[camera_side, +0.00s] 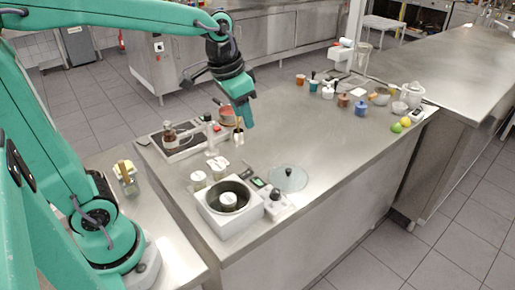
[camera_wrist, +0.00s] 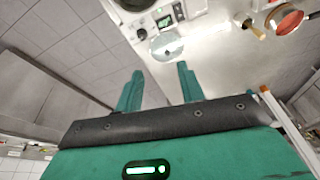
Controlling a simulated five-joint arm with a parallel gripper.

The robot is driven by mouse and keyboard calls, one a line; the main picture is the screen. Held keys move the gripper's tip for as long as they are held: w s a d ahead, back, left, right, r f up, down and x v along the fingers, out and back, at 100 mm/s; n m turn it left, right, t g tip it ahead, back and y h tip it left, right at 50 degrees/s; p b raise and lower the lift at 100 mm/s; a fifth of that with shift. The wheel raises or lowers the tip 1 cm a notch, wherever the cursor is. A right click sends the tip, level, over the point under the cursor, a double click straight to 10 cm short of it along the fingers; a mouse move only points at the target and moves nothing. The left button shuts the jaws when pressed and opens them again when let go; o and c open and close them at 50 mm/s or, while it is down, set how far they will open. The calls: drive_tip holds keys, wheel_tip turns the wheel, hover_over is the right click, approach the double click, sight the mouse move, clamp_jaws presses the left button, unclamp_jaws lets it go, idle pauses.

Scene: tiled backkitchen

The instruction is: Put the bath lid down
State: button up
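The bath (camera_side: 208,212) is a white box with a round dark well, near the front edge of the steel bench; a pale round thing sits in the well. The bath lid (camera_side: 297,182) is a clear round disc with a small dark knob. It lies flat on the bench to the right of the bath, apart from it. In the wrist view the lid (camera_wrist: 158,46) shows beyond the fingers, with part of the bath (camera_wrist: 117,17) at the top edge. My gripper (camera_side: 246,118) is above the bench behind the bath. In the wrist view my gripper (camera_wrist: 158,82) is open and empty.
A hotplate (camera_side: 178,148) with a glass vessel and a red-brown pan (camera_side: 226,115) stand at the back left. Several cups, fruit and a white device stand at the far right. The middle of the bench is clear.

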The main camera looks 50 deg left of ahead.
drive_tip(key=s+f+n+t, duration=0.1)
drive_tip(key=s+n+t, duration=0.1)
drive_tip(key=s, duration=1)
drive_tip(key=shift+s+a, duration=0.15)
drive_tip(key=shift+s, duration=0.05)
